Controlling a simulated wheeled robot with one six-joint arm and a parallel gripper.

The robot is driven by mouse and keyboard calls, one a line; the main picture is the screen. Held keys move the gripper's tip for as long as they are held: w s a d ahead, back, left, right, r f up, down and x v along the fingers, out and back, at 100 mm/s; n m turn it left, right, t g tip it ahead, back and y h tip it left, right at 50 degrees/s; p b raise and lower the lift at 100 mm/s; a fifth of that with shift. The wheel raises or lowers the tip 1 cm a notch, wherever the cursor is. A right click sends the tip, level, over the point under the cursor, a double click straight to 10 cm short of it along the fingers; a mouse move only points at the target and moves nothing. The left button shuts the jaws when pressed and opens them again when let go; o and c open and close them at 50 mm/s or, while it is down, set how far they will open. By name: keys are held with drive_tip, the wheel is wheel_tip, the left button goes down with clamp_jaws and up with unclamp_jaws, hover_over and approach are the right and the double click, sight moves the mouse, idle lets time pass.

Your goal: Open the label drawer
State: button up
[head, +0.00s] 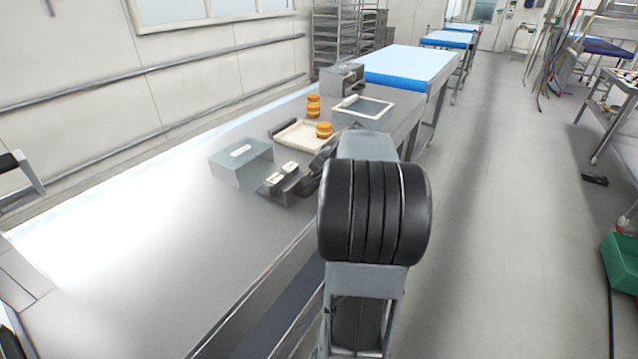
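No drawer with a readable label shows. A grey-teal box (228,168) with a small white piece on top stands on the bench at the left of the group. Another grey box (336,80) stands at the far end of the group. I cannot tell which of them holds the label drawer, and no drawer stands visibly pulled out. My gripper (282,178) is low over the bench, just right of the near grey-teal box and apparently apart from it. It shows as small dark parts with pale tops. Nothing is clearly held, and its finger gap is too small to judge.
A pale tray (293,138) with a dark handle lies behind my gripper, with an orange round stack (324,130) on it. Another orange stack (313,105) stands behind. The near bench (180,290) is clear.

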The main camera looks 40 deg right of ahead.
drive_tip(key=shift+o, duration=0.8)
drive_tip(key=v, duration=1.4)
drive_tip(key=shift+w, duration=0.1)
